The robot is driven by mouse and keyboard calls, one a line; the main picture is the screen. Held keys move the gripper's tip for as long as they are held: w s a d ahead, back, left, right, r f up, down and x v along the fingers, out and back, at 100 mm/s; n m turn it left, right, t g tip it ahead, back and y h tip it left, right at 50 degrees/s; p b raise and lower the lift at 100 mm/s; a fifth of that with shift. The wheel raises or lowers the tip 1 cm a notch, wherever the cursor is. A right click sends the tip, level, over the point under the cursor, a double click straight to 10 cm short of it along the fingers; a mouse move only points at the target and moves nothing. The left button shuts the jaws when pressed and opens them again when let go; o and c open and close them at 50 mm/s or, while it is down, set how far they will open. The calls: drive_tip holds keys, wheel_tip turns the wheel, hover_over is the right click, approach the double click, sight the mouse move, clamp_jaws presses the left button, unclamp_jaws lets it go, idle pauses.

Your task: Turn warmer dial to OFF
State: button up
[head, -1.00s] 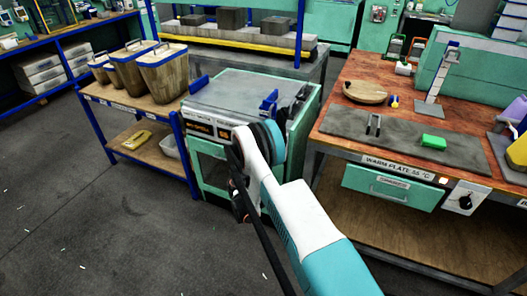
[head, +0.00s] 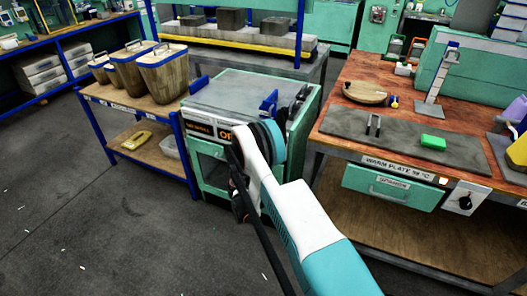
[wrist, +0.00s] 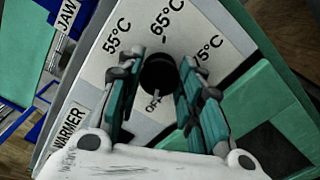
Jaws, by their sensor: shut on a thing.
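The warmer dial (wrist: 158,73) is a round black knob on a white plate (wrist: 100,72) lettered WARMER, with 55°C, 65°C, 75°C and OFF marks around it. A pale mark on the knob's lower side appears to face the OFF lettering, which is partly in shadow. My gripper (wrist: 160,65) has one teal-and-grey finger on each side of the knob and is shut on it. In the head view my arm hides the dial and most of my gripper, in front of the teal cabinet (head: 211,172). The cabinet's display (head: 226,136) shows orange letters starting "OF".
A workbench (head: 360,150) with a warm plate (head: 345,124), a green block (head: 433,141) and another black knob (head: 465,201) stands on the right. A shelf cart (head: 150,100) with wooden bins stands on the left. The floor at the lower left is clear.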

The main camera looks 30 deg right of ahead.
drive_tip(key=shift+a+n, duration=0.1)
drive_tip(key=shift+n, duration=0.5)
drive_tip(key=shift+f, duration=0.1)
drive_tip(key=o, duration=1.1)
drive_tip(key=shift+c, duration=0.2)
drive_tip(key=shift+r, duration=0.2)
